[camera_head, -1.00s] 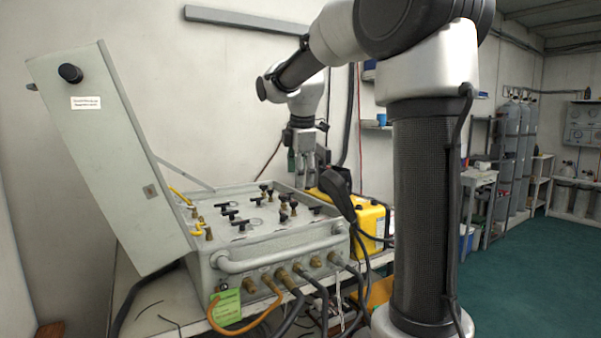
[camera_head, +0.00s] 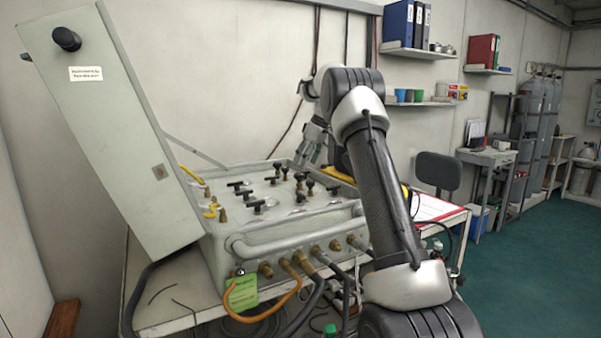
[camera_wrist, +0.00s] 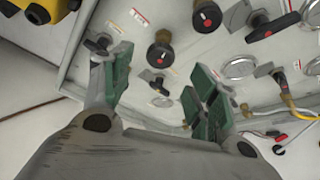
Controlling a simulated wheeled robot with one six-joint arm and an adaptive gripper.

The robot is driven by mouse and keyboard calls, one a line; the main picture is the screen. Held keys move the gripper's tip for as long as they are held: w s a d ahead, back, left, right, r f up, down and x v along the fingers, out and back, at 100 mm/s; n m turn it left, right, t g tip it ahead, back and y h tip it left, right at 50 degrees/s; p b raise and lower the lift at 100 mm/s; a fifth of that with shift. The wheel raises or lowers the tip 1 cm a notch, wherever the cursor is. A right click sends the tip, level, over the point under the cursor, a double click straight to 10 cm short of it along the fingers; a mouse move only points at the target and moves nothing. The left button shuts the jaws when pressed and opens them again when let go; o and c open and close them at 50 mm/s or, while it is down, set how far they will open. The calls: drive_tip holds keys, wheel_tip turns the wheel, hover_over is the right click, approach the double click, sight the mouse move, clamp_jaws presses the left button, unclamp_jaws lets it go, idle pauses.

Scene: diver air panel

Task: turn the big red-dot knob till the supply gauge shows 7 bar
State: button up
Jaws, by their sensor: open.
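The grey air panel (camera_head: 290,222) lies open on the bench, with several black knobs and handles on top. In the wrist view, two larger round red-dot knobs on brass stems show: one (camera_wrist: 207,17) near the top, another (camera_wrist: 160,52) ahead of the jaws. I cannot tell which one is the task's knob. Round gauges (camera_wrist: 240,68) are right of the knobs, their readings too small or washed out to tell. My gripper (camera_wrist: 160,84), with green pads, is open and empty above the panel; in the head view it (camera_head: 315,150) is at the panel's back right.
The panel's raised lid (camera_head: 115,140) stands at the left. A front rail (camera_head: 300,240) and hoses run along the panel's front. A yellow thing (camera_wrist: 22,10) is at the wrist view's top left corner. A red-edged clipboard (camera_head: 432,208) lies right of my arm.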

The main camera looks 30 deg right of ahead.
sight(300, 174)
drive_tip(key=x, duration=0.5)
drive_tip(key=shift+w+f, duration=0.1)
drive_tip(key=shift+f, duration=0.3)
drive_tip(key=shift+a, duration=0.1)
drive_tip(key=c, duration=1)
